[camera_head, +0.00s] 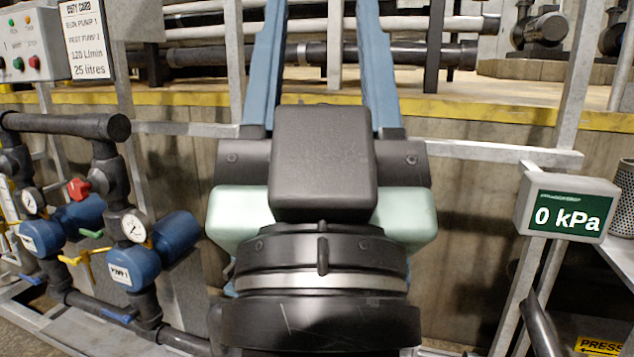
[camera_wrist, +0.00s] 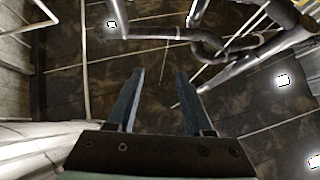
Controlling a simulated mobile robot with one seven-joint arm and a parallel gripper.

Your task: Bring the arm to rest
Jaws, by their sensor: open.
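My gripper (camera_head: 320,60) fills the middle of the head view, reaching away from me. Its two blue fingers stand well apart, with nothing between them, and run up to the top edge of the picture. No finger visibly touches anything. The dark wrist housing hides part of the concrete wall behind it.
Blue pumps (camera_head: 135,265) with gauges and dark pipework stand at the left, below a button panel (camera_head: 30,50). A display (camera_head: 567,218) reading 0 kPa is on a frame at the right. A yellow-edged ledge (camera_head: 500,108) crosses behind. Grey pipes (camera_wrist: 225,45) show in the wrist view.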

